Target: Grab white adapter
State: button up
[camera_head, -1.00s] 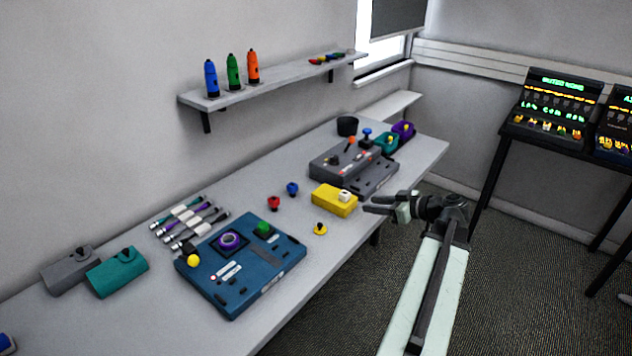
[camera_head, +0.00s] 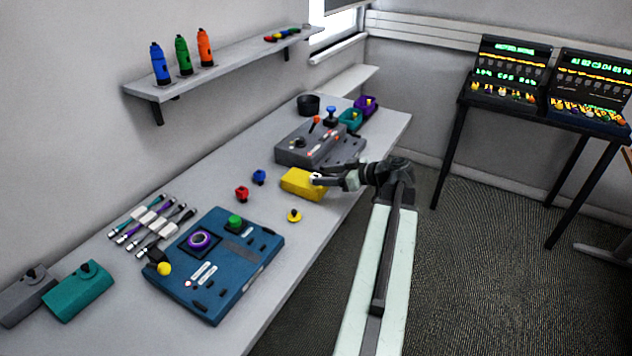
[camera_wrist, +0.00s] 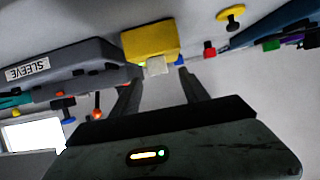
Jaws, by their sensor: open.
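The white adapter (camera_wrist: 156,67) is a small white cube on the front face or edge of a yellow block (camera_wrist: 150,40). In the head view the white adapter (camera_head: 315,176) shows only partly, at the right end of the yellow block (camera_head: 300,184), with my fingers over the rest. My gripper (camera_head: 322,180) reaches in from the right, just at the block. In the wrist view my gripper (camera_wrist: 160,82) is open, and the adapter lies between and just beyond the fingertips. I cannot tell whether a finger touches it.
A grey device (camera_head: 300,148) stands behind the yellow block. A yellow knob (camera_head: 294,216), a red one (camera_head: 242,193) and a blue one (camera_head: 259,177) stand nearby. A blue panel (camera_head: 215,265) and several cables (camera_head: 150,225) lie to the left. The table's front edge is close.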

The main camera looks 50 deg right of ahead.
aim_at(314, 175)
jog(key=b+x, duration=0.2)
jog(key=x, duration=0.3)
jog(key=shift+d+f, duration=0.1)
grip_shut()
jog(key=shift+r+p, duration=0.5)
jog(key=shift+r, duration=0.1)
notch_tip(314, 175, up, 3)
jog(key=p, duration=0.3)
jog(key=shift+r, duration=0.2)
jog(key=s+d, duration=0.9)
jog(key=s, duration=0.3)
jog(key=shift+s+d+r+p, duration=0.25)
jog(key=shift+s+d+p, duration=0.1)
jog(key=shift+d+p, duration=0.1)
